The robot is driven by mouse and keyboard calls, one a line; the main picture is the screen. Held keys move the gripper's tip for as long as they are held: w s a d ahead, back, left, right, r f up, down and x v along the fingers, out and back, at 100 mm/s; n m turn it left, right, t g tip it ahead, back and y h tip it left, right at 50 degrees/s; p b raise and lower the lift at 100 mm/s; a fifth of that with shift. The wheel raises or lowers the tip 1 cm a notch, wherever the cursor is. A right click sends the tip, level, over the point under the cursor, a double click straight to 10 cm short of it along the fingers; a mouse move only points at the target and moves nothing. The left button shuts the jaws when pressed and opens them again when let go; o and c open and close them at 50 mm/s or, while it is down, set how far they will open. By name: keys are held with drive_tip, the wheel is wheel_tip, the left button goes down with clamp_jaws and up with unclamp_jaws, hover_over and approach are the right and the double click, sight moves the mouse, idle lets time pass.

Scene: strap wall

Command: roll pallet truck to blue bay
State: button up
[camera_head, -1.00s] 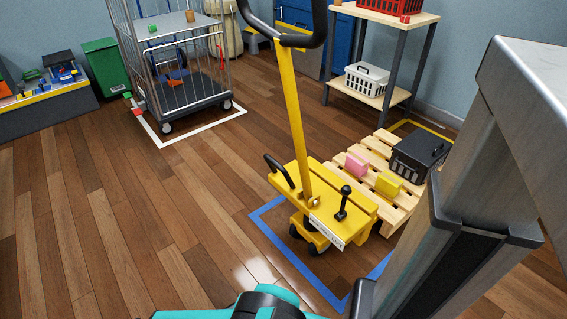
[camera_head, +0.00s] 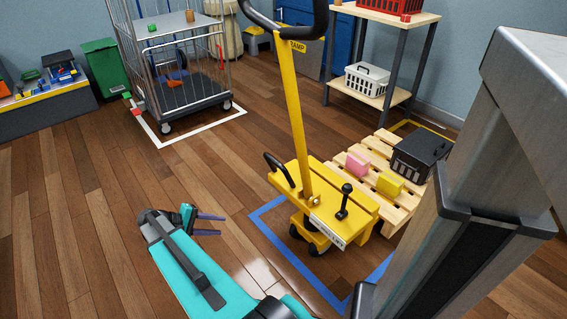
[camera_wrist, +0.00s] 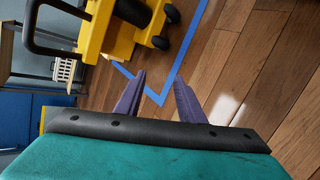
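The yellow pallet truck (camera_head: 322,205) stands in the middle right of the head view, its tall handle (camera_head: 292,110) upright and ending in a black loop. A wooden pallet (camera_head: 372,172) lies behind it, carrying a pink block, a yellow block and a black crate. The blue bay outline (camera_head: 286,247) is taped on the floor at the truck's front wheels, partly hidden by the truck and my arm. My gripper (camera_head: 222,225) is open and empty, left of the truck and apart from it. In the wrist view its two purple fingers (camera_wrist: 158,95) stand apart, with the truck (camera_wrist: 112,28) beyond.
A wire cage trolley (camera_head: 180,80) stands in a white floor outline at the back left, beside a green bin (camera_head: 104,68). A shelf (camera_head: 376,95) with a white basket stands at the back right. The floor (camera_head: 80,220) at left is clear.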

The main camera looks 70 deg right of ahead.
drive_tip(key=s+d+r+m+g, duration=0.2)
drive_tip(key=s+d+r, duration=0.1)
drive_tip(key=d+r, duration=0.6)
drive_tip(key=s+d+r+m+g+h, duration=0.1)
drive_tip(key=s+d+r+m+g, duration=0.2)
drive_tip(key=d+r, duration=0.6)
drive_tip(key=shift+s+r+b, duration=0.4)
drive_tip(key=shift+s+b, duration=0.05)
drive_tip(key=shift+s, duration=0.3)
drive_tip(key=shift+s, duration=0.1)
drive_tip(key=b+x, duration=0.4)
drive_tip(key=x, duration=0.9)
drive_tip(key=shift+s+d, duration=0.2)
drive_tip(key=shift+d, duration=0.05)
drive_tip(key=shift+r, duration=0.1)
